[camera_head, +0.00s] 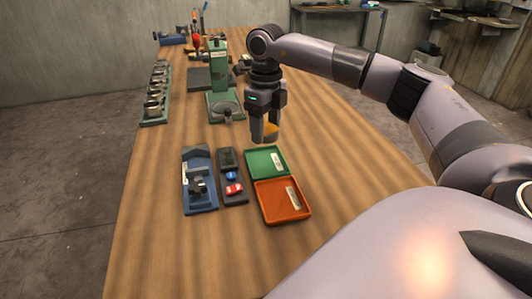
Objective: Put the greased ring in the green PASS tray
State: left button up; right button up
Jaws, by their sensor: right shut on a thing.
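My right gripper (266,135) points straight down and is shut on a small amber-gold piece (271,128), taken to be the ring. The fingers hide most of it, so its full shape and any grease cannot be made out. The green tray (254,171) lies flat on the bench, with a pale label inside its right part. The gripper shows just past the tray's far edge in the picture, and seems to be above bench height. I see no ring in the green tray. My left gripper is not in view.
An orange tray (284,214) with a pale label adjoins the green one on the near side. Left of them are a dark holder (229,200) with blue and red items and a blue fixture (203,206). A green press (219,75) and cup rack (155,122) stand farther back.

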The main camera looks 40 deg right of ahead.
aim_at(266, 164)
notch_tip(266, 164, down, 8)
jog(key=shift+f, duration=0.1)
dwell(0.4)
jog(key=o, duration=1)
jog(key=shift+f, duration=0.1)
notch_tip(266, 164, up, 12)
jog(key=shift+r, duration=0.15)
